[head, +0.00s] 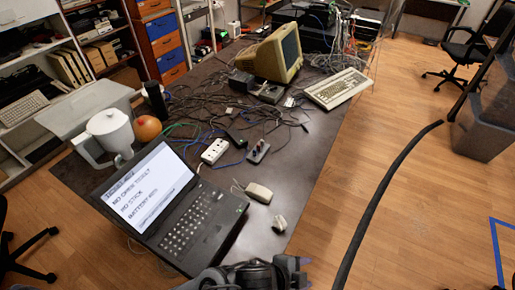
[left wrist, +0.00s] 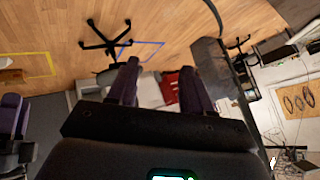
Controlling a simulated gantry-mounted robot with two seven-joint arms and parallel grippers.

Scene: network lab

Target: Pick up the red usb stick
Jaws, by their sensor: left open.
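I cannot clearly make out a red usb stick. A small grey block (head: 258,151) on the dark table (head: 310,150) carries several small upright pieces, too small to tell apart for sure. My left gripper (head: 299,270) is at the bottom edge of the head view, by the near end of the table and well away from that block. In the left wrist view, its two purple-grey fingers (left wrist: 159,70) stand apart, with only distant background between them, including a red patch (left wrist: 168,88).
An open laptop (head: 180,225) stands near left, with a white jug (head: 113,132) and orange ball (head: 147,128) behind it. A mouse (head: 258,193) and a small beige piece (head: 279,223) lie nearby. Cables, a monitor (head: 272,55) and keyboard (head: 337,88) crowd the far half.

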